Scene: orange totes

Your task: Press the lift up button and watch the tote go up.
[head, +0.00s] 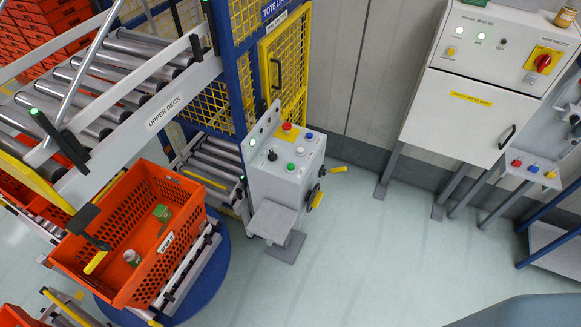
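The tote lift (240,90) is a blue frame with yellow mesh and a yellow mesh door. A grey control box (262,185) stands at its front right. On its sloped top are a red mushroom button (287,127), a black knob (272,156), and green (290,166), white (300,151) and blue (309,135) buttons. Their labels are too small to read, so I cannot tell which is lift up. An orange tote (160,262) sits on a roller stand left of the box, outside the lift, holding a green item (162,213) and a small bottle (132,258). My gripper is not in view.
The upper deck (130,130) with rollers runs at upper left; lower rollers (212,160) lie inside the lift. A white cabinet (480,110) stands at right. The floor between is clear.

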